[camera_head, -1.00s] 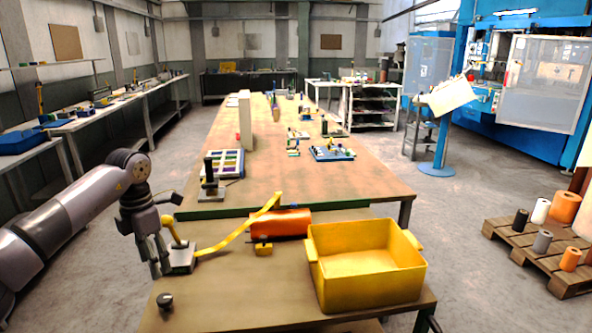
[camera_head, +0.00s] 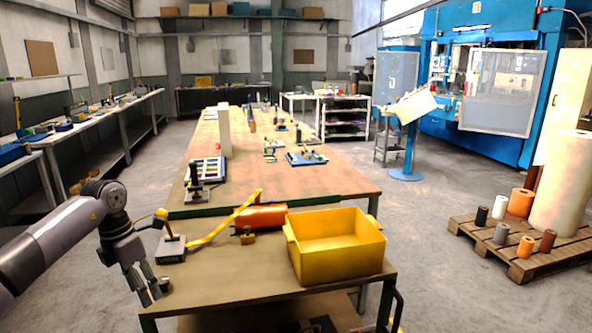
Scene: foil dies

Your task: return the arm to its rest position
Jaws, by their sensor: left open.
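My left arm (camera_head: 60,235) comes in from the left edge. Its gripper (camera_head: 149,291) points down at the left front corner of the near workbench (camera_head: 220,283). The gripper is open, and I see nothing between its fingers. My right gripper is not in view.
On the near bench are a yellow-handled device on a grey base (camera_head: 171,248), a yellow strip (camera_head: 222,221), an orange roll (camera_head: 262,217) and an empty yellow bin (camera_head: 337,262). A longer table (camera_head: 270,187) stands behind. A pallet (camera_head: 520,262) with rolls is at right.

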